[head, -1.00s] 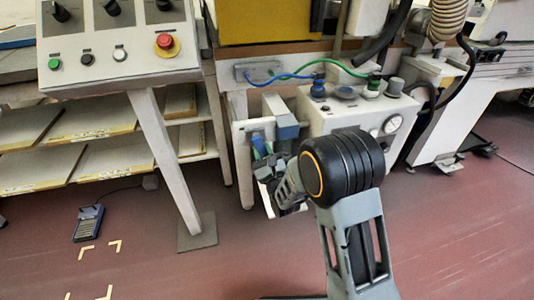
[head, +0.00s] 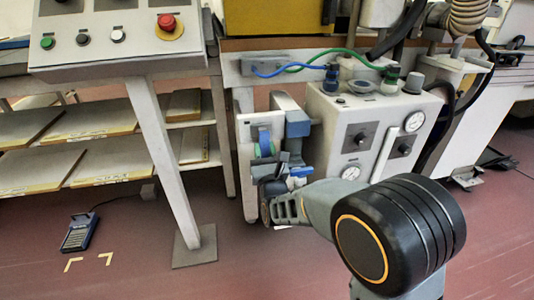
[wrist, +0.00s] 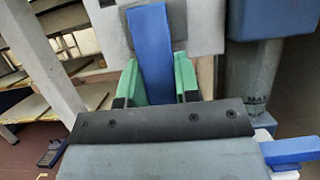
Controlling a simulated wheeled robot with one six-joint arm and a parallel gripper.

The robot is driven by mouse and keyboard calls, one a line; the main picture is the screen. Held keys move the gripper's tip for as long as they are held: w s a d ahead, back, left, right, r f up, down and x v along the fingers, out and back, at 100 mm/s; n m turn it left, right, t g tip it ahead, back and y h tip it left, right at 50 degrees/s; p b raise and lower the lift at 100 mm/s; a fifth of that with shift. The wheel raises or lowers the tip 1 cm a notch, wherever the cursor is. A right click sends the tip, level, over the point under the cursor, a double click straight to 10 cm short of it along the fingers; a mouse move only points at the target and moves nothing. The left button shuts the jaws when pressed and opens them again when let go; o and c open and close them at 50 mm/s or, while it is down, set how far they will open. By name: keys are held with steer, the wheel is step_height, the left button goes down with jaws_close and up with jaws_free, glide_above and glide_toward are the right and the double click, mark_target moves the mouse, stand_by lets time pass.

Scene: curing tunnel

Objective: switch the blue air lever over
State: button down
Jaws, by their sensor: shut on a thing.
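The blue lever (head: 266,141) is on a white upright plate (head: 247,165) left of the white control box. In the wrist view the blue lever (wrist: 152,50) stands nearly upright, leaning slightly left at its top. My gripper (wrist: 156,78) has its green fingers on both sides of the lever and is shut on it. In the head view my gripper (head: 264,152) is at the plate, and my wrist hides the lever's lower part. A second, smaller blue handle (head: 301,171) sits right of the gripper; this handle (wrist: 295,150) is at lower right in the wrist view.
A grey-blue cylinder unit (head: 297,124) stands close on the right of the lever. The control box (head: 366,112) with gauges is further right. A sloping console (head: 110,42) with a red button and its leg (head: 170,165) are on the left. Open floor lies in front.

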steer(key=shift+a, duration=0.15)
steer(key=c, duration=1.1)
jaws_free()
steer(key=shift+s+a, duration=0.1)
steer(key=shift+o, duration=1.3)
steer(key=v, duration=0.7)
steer(key=shift+s, duration=0.2)
